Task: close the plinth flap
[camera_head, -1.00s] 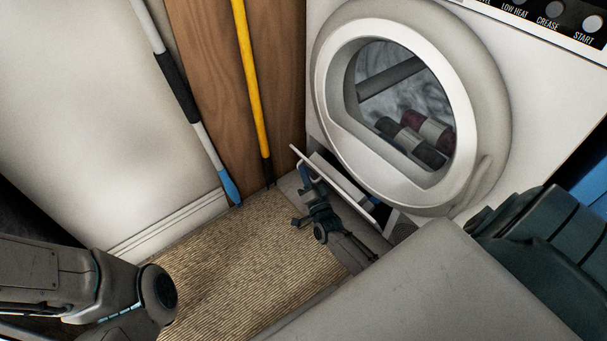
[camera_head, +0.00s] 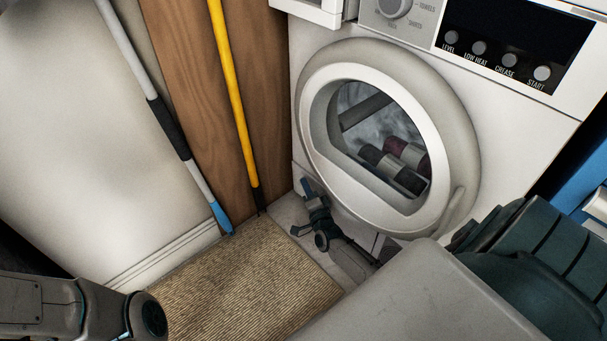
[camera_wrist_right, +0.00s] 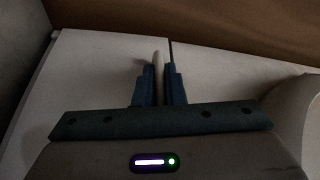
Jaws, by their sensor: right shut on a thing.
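The plinth flap (camera_head: 343,219) is a white panel low on the front of the white dryer, under its round door. It now looks upright and about flush with the front, though my right arm and the door ring hide much of it. My right gripper (camera_head: 307,188) is at its left part, near the floor. In the right wrist view the blue fingers (camera_wrist_right: 159,85) are shut on a thin pale piece, which seems to be part of the flap. Of my left arm only links show at lower left; its gripper is out of view.
The dryer's round door (camera_head: 385,140) juts out just above my right gripper. A yellow pole (camera_head: 235,95) and a white pole with a blue end (camera_head: 200,180) lean at the left. A ribbed mat (camera_head: 245,285) covers the floor in front.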

